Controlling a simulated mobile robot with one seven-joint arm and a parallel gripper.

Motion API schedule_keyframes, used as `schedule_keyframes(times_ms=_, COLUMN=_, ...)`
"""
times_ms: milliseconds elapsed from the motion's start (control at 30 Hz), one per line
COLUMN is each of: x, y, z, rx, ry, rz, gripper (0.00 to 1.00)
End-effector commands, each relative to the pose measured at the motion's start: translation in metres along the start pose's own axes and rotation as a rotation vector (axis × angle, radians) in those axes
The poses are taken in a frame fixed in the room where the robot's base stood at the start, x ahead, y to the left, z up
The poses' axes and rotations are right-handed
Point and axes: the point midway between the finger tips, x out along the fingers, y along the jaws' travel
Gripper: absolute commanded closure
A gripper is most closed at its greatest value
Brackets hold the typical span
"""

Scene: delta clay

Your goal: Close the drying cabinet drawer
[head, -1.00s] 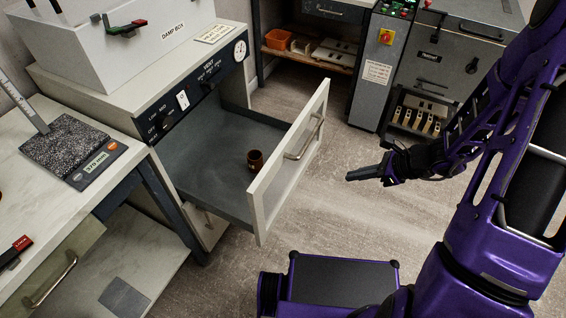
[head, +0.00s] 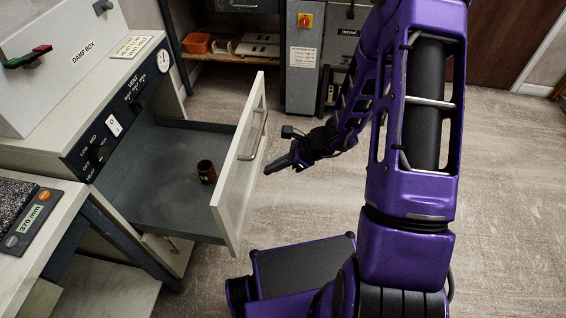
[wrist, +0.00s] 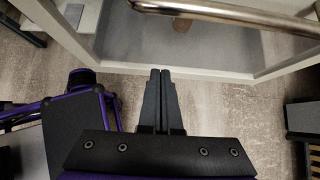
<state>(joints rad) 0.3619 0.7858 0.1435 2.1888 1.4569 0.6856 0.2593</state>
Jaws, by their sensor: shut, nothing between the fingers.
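The drying cabinet drawer (head: 160,188) is pulled far out, with a grey floor and a pale framed front (head: 237,185). A metal bar handle (head: 256,136) runs along the outside of the front. A small brown cup (head: 206,172) stands inside the drawer. My gripper (head: 267,171) is shut and empty, pointing at the drawer front from outside, to the right of it. In the wrist view my gripper's fingertips (wrist: 160,72) are together near the lower edge of the front, and the handle (wrist: 230,14) crosses the top. The exact gap to the front is hard to tell.
The cabinet's control panel (head: 120,112) and a damp box (head: 60,60) are above the drawer. A worktop with a scale (head: 25,212) is at left. A grey machine (head: 303,60) stands at the back. Floor (head: 500,200) is clear at right.

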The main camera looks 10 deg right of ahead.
Motion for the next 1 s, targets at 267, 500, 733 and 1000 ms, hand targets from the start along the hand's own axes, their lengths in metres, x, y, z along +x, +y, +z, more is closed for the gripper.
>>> schedule_keyframes(times_ms=267, x=0.043, y=0.000, z=0.018, rx=-0.003, ry=-0.001, rz=0.001, gripper=1.00)
schedule_keyframes(times_ms=500, x=0.053, y=0.000, z=0.029, rx=-0.001, ry=-0.001, rz=-0.001, gripper=1.00)
schedule_keyframes(times_ms=733, x=0.053, y=0.000, z=0.029, rx=0.000, ry=-0.001, rz=-0.001, gripper=1.00)
schedule_keyframes(times_ms=1000, x=0.054, y=-0.003, z=0.030, rx=0.000, ry=-0.001, rz=0.000, gripper=1.00)
